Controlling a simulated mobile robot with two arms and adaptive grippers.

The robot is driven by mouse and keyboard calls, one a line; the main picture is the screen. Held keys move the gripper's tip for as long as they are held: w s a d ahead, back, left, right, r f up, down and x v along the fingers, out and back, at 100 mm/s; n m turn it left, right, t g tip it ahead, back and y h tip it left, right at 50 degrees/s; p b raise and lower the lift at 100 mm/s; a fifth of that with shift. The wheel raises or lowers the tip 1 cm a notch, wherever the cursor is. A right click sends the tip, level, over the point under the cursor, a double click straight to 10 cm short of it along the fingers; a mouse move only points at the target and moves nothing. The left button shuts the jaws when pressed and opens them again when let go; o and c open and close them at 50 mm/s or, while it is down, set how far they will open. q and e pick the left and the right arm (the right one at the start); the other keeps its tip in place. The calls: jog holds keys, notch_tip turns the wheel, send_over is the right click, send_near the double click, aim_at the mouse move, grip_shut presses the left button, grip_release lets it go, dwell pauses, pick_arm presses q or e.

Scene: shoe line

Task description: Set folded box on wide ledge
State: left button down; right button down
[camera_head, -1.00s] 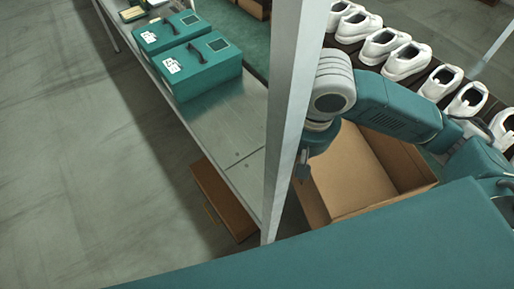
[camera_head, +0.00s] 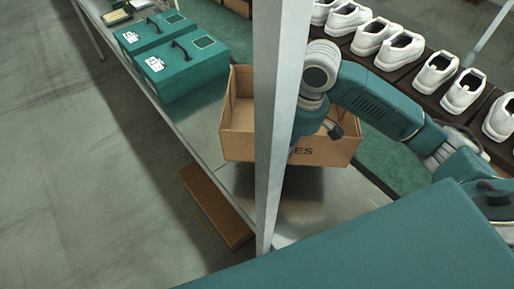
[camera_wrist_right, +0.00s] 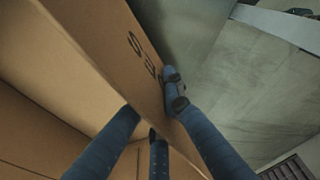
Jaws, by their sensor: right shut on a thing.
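The folded box (camera_head: 238,140) is an open brown cardboard box with dark lettering ending in "ES" on its front wall. My right gripper (camera_head: 318,128) is shut on that wall; in the right wrist view its fingers (camera_wrist_right: 153,108) pass on both sides of the cardboard (camera_wrist_right: 112,45). The box is roughly level over the grey metal ledge (camera_head: 240,186), with a dark shadow below its right part. I cannot tell whether its base touches the ledge. A pale post hides part of the box. My left gripper is not in view.
Two teal cases (camera_head: 185,68) with black handles stand on the ledge, close to the box's left. A pale upright post (camera_head: 270,180) stands in front. White shoes (camera_head: 400,50) line a dark rack at the right. A brown block (camera_head: 215,207) sits below the ledge edge.

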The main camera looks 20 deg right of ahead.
jog(key=w+d+r+n+g+b, duration=0.1)
jog(key=w+r+n, duration=0.4)
jog(key=r+n, duration=0.3)
jog(key=shift+n, duration=0.3)
notch_tip(320, 180, down, 21)
jog(key=shift+d+r+p, duration=0.1)
jog(key=shift+d+p, duration=0.05)
jog(key=shift+p, duration=0.7)
jog(key=c, duration=2.2)
grip_release()
jog(key=o, duration=0.3)
